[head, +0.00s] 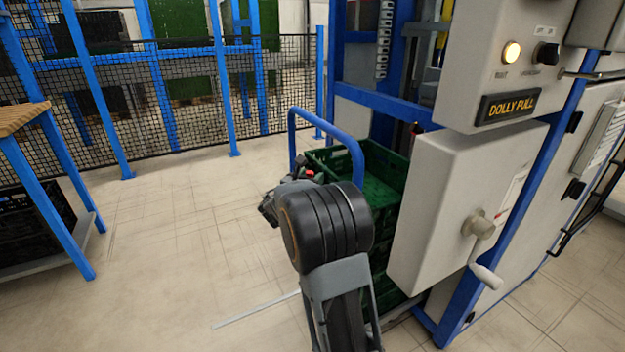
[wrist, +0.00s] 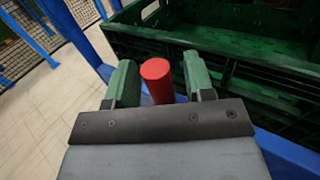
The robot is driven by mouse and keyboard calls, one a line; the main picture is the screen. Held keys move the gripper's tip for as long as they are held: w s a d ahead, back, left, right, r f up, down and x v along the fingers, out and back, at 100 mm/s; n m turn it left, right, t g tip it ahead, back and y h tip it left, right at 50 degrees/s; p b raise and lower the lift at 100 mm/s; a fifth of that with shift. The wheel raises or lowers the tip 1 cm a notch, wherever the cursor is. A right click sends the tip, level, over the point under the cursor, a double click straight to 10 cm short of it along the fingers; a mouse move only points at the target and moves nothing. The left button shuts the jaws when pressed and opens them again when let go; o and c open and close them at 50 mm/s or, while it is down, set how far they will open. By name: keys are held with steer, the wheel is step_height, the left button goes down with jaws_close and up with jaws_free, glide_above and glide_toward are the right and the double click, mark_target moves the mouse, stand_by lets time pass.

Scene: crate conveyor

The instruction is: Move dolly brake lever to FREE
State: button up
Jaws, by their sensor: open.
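The dolly brake lever shows a red cylindrical grip (wrist: 157,80) in the wrist view. The grip stands between the two green-padded fingers of my gripper (wrist: 160,82), with a small gap on its right side. My gripper is open around it. In the head view a bit of red (head: 310,172) shows beside my gripper (head: 290,190), mostly hidden by my wrist. The lever's base and any FREE marking are hidden. The dolly's blue push handle (head: 327,112) rises behind my arm, next to stacked green crates (head: 385,160).
A grey cabinet (head: 435,235) with a crank handle (head: 482,262) stands close to the right of my arm. Above it a panel (head: 465,85) has a lit lamp and a "DOLLY FULL" sign (head: 511,105). A workbench (head: 22,117) stands at left. The floor between is clear.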

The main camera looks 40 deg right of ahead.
steer(key=shift+w+d, duration=0.25)
steer(key=shift+d, duration=0.25)
jaws_close()
stand_by(0.3)
